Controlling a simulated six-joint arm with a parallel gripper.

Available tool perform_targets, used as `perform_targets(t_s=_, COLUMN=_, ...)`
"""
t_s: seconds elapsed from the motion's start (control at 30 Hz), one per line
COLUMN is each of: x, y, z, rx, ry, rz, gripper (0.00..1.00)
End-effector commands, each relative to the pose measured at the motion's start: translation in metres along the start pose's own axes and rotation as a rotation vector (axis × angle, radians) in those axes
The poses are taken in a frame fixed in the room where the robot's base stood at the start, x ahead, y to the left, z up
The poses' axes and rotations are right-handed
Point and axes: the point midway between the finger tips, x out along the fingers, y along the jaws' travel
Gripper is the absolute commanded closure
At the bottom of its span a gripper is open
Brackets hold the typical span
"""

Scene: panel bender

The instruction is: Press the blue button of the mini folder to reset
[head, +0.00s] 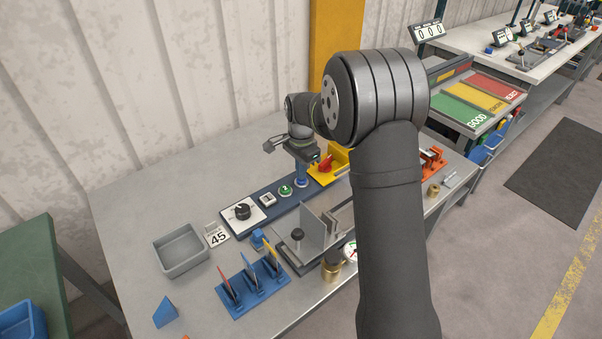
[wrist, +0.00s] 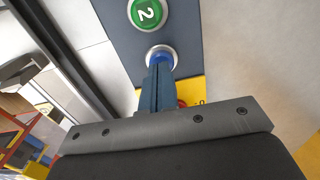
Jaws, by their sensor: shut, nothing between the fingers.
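The blue button (wrist: 160,52) sits in a silver ring on the dark control panel (wrist: 188,22). In the wrist view it shows just beyond my fingertips, which cover its near part. My gripper (wrist: 158,68) is shut and empty, its fingers together and pointing at the button. In the head view my gripper (head: 301,178) points down over the blue button's place on the panel, and hides most of it. The tips are at or very close to the button; I cannot tell whether they touch it or whether it is pushed in.
A green button marked 2 (wrist: 147,13) is beside the blue one. The panel also bears a white switch (head: 267,198), a black knob (head: 242,211) and a yellow box with a red knob (head: 325,164). The metal folder (head: 312,232) stands in front. A grey tray (head: 180,251) is at left.

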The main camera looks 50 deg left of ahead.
Motion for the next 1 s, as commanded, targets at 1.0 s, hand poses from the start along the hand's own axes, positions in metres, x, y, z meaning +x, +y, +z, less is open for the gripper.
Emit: perform_targets(t_s=1.0, x=-0.123, y=-0.003, z=-0.002, rx=0.000, ry=0.007, rz=-0.015, gripper=1.00)
